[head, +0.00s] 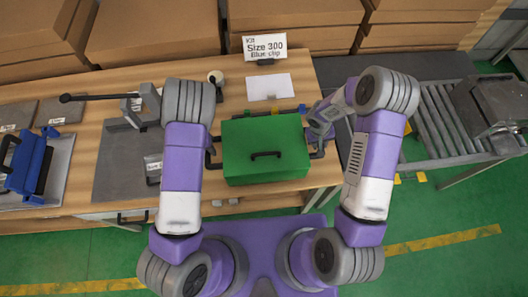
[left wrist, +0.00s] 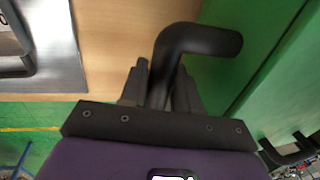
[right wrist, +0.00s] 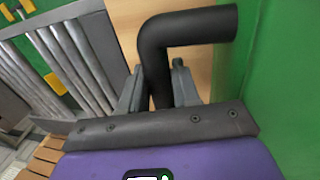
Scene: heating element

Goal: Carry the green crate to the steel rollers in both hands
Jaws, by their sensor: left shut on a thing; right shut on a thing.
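The green crate (head: 264,148) has a closed lid with a black handle on top and sits at the front of the wooden bench, in the middle of the head view. My left gripper (left wrist: 162,85) is shut on the black handle at the crate's left side. My right gripper (right wrist: 158,90) is shut on the black handle at its right side. In the head view the left gripper is mostly hidden behind my arm. The steel rollers (head: 440,118) form a conveyor to the right of the bench, apart from the crate.
A grey tray (head: 115,165) and a blue device (head: 28,163) are on the left. A dark machine (head: 490,105) stands at the rollers' far right end. Cardboard boxes (head: 150,30) line the back.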

